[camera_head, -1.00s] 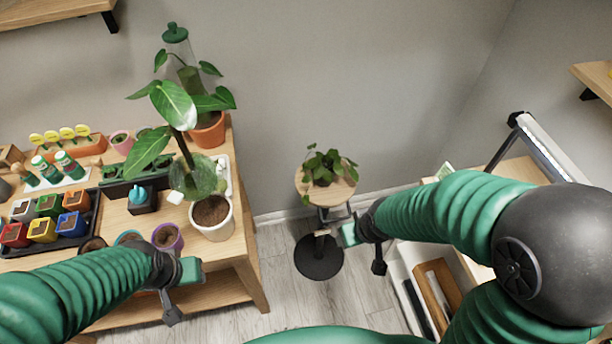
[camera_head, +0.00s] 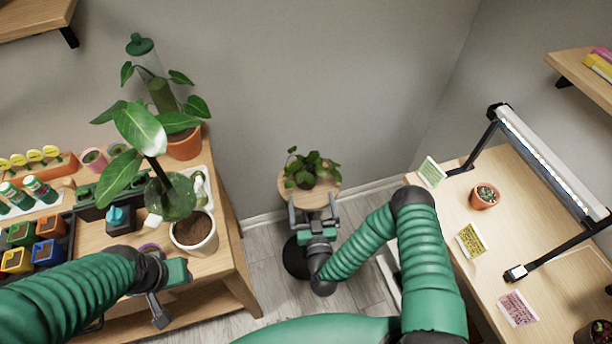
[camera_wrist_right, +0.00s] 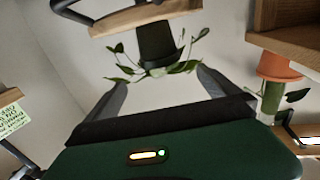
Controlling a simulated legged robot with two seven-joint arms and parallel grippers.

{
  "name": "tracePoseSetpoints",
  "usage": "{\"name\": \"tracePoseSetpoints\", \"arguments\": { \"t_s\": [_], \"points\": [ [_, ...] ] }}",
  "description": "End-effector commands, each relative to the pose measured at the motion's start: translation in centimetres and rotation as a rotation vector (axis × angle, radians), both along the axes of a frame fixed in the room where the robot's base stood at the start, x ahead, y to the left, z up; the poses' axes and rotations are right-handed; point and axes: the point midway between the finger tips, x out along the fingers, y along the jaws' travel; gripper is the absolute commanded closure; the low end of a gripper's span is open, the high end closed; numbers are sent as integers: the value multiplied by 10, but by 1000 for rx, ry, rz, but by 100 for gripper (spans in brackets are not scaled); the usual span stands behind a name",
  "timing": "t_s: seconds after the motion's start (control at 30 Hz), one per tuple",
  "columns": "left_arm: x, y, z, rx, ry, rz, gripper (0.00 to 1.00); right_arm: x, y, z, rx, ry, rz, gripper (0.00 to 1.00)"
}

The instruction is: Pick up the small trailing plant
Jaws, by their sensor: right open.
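The small trailing plant (camera_head: 312,168) has green leaves and stands on a round wooden stool (camera_head: 326,197) by the wall. Its dark pot (camera_wrist_right: 155,42) shows in the right wrist view, where the scene appears upside down. My right gripper (camera_head: 313,208) is open and empty at the near edge of the stool, its fingers pointing at the plant. In the wrist view the leaves (camera_wrist_right: 160,68) lie ahead, between and beyond the two fingertips (camera_wrist_right: 161,82). I cannot tell whether they touch. My left gripper (camera_head: 170,292) is over the left table's front; its jaw opening is unclear.
The left table (camera_head: 238,262) holds a large-leaved plant (camera_head: 142,130), a white pot (camera_head: 196,238) and several small pots. The right desk (camera_head: 480,205) carries a small cactus pot (camera_head: 485,195), cards and a lamp (camera_head: 550,160). Grey floor shows between them.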

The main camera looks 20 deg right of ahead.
Motion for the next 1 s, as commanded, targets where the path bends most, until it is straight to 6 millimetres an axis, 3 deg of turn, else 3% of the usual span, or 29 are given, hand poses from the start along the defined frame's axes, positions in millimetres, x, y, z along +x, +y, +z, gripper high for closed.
{"name": "tracePoseSetpoints", "arguments": {
  "t_s": [0.2,0.47,0.63,0.93,1.0],
  "points": [
    [0,0,1,0,0,0,64,55,-11,0,0,0,-3,0],
    [0,0,2,0,0,0,64,87,-15,-1,3,4,0,0],
    [0,0,2,0,0,0,64,118,-20,-2,2,2,0,0],
    [0,0,2,0,0,0,64,128,-21,-2,2,5,3,0],
    [0,0,2,0,0,0,64,128,-21,-2,2,5,3,9]
  ]
}}
